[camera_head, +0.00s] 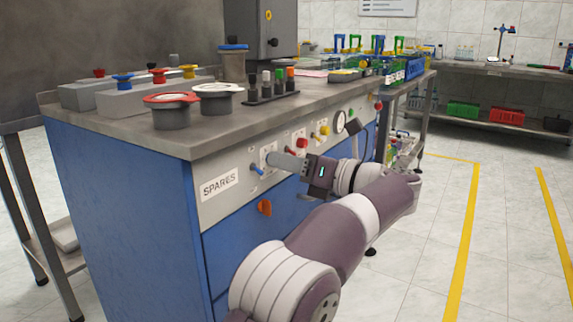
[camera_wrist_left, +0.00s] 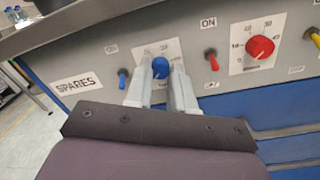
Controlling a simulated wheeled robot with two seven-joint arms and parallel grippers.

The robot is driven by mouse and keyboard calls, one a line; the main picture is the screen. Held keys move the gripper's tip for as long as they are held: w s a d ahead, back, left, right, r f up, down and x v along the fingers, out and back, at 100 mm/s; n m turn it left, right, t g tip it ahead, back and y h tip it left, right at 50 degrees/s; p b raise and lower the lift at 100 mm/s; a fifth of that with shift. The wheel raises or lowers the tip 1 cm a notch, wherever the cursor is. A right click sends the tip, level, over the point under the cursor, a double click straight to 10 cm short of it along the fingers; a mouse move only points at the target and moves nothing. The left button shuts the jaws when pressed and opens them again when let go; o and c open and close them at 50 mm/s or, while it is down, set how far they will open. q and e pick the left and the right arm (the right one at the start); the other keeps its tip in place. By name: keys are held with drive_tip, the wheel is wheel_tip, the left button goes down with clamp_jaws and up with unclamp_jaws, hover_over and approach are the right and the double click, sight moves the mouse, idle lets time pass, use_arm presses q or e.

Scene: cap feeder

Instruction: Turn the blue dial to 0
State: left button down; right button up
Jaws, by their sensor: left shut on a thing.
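The blue dial (camera_wrist_left: 160,66) is on a white scale plate (camera_wrist_left: 146,49) on the front panel, between a blue toggle switch (camera_wrist_left: 122,78) and a red toggle switch (camera_wrist_left: 211,59). My left gripper (camera_wrist_left: 160,80) has one finger on each side of the dial and is shut on it. In the head view my left gripper (camera_head: 273,159) reaches the panel from the right and hides the dial. The dial's pointer and most of its scale numbers are too small or covered to read. My right gripper is not in view.
A red dial (camera_wrist_left: 259,47) with its own scale sits right of the blue one. Lidded pots (camera_head: 171,113) and grey blocks stand on the bench top (camera_head: 110,128). The floor at right is clear.

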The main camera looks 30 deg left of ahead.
use_arm(q)
drive_tip(key=shift+f, duration=0.1)
drive_tip(key=c, duration=1)
unclamp_jaws()
drive_tip(key=shift+o, duration=0.2)
drive_tip(key=d+p, duration=0.5)
drive_tip(key=d, duration=0.7)
drive_tip(key=shift+s+d+f+p, duration=0.15)
drive_tip(key=shift+s+d+p, duration=0.1)
drive_tip(key=shift+d+p, duration=0.1)
